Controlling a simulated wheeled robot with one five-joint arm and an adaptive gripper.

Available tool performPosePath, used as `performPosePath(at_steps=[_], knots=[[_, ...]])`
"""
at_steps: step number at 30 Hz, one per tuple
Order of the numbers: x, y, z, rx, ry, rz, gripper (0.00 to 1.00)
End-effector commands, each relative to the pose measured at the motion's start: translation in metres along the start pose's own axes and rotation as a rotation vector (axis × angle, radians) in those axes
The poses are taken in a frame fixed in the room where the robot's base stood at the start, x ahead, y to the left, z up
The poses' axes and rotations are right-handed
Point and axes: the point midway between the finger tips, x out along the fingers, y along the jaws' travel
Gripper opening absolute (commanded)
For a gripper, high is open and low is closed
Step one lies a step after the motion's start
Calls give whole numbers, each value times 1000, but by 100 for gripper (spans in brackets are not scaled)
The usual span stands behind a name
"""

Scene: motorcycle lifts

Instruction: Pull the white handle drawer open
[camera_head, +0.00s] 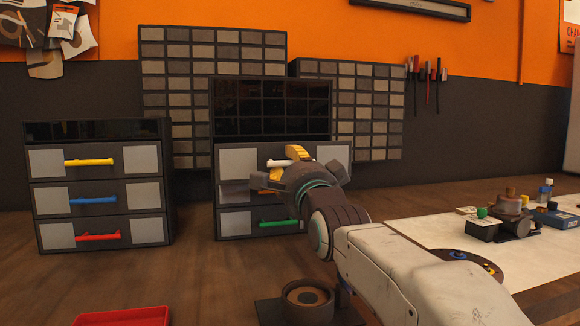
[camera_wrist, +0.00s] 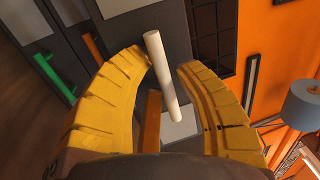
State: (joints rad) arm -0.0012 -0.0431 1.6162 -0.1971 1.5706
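In the head view my gripper (camera_head: 290,158) is in front of this drawer and partly covers the handle. In the wrist view the white handle (camera_wrist: 162,75) shows as a pale rod between my two yellow fingers (camera_wrist: 163,62). The fingers are spread, with a gap visible on the right side of the handle. Whether the left finger touches it I cannot tell.
Below are a middle drawer, mostly hidden by my gripper, and a drawer with a green handle (camera_head: 278,223). The left cabinet has yellow (camera_head: 90,162), blue (camera_head: 93,200) and red (camera_head: 97,237) handles. A red tray (camera_head: 122,317) and a round dark container (camera_head: 307,298) stand in front.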

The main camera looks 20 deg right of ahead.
Motion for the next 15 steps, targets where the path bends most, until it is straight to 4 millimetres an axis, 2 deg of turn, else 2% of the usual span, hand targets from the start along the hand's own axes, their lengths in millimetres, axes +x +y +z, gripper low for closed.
performPosePath(at_steps=[1, 5, 15], knots=[[0, 0, 0, 0, 0, 0, 33], [0, 0, 0, 0, 0, -1, 44], [-3, -1, 0, 0, 0, -2, 44]])
